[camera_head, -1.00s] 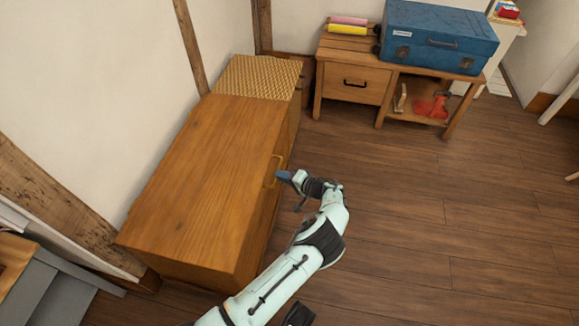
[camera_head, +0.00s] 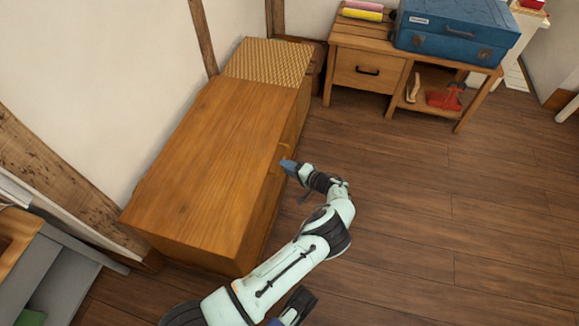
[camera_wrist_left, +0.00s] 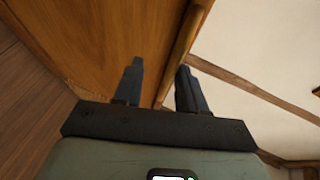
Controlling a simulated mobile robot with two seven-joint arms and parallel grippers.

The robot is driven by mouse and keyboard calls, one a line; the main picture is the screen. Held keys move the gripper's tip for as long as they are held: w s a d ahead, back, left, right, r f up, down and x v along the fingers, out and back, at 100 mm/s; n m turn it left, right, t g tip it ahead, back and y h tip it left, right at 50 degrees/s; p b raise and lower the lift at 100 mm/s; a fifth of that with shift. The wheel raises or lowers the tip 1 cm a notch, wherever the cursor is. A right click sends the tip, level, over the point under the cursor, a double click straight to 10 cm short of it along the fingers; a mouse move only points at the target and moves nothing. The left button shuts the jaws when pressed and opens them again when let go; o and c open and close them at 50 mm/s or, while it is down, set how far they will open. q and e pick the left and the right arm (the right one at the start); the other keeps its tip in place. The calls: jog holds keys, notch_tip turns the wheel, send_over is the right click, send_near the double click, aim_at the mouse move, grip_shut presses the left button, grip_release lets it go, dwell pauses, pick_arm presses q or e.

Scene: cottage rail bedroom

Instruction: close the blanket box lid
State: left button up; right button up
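The blanket box (camera_head: 262,215) is a long wooden chest against the wall at left. Its plain wooden lid (camera_head: 205,160) lies over the top and looks about level; I see no clear gap under it, though the front edge is partly hidden by my arm. My left gripper (camera_head: 288,167) is at the lid's front edge, around the middle of its length. In the left wrist view its two fingers (camera_wrist_left: 161,85) are apart, with a wooden panel and a brown edge beyond them. I cannot tell if they touch it.
A woven-topped piece (camera_head: 268,62) stands at the box's far end. A wooden bench (camera_head: 362,72) behind carries a blue case (camera_head: 455,32), with a red tool (camera_head: 445,97) on its shelf. Grey furniture (camera_head: 50,265) is at lower left. The floor to the right is clear.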

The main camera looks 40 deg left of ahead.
pick_arm(q)
jog(key=p+v, duration=0.1)
jog(key=v, duration=1.2)
pick_arm(e)
jog(key=shift+w+a+r+t, duration=0.15)
jog(key=shift+w+r+t, duration=0.25)
jog(key=shift+w+r, duration=0.8)
pick_arm(q)
jog(key=shift+w+d+r, duration=0.1)
jog(key=shift+r, duration=0.05)
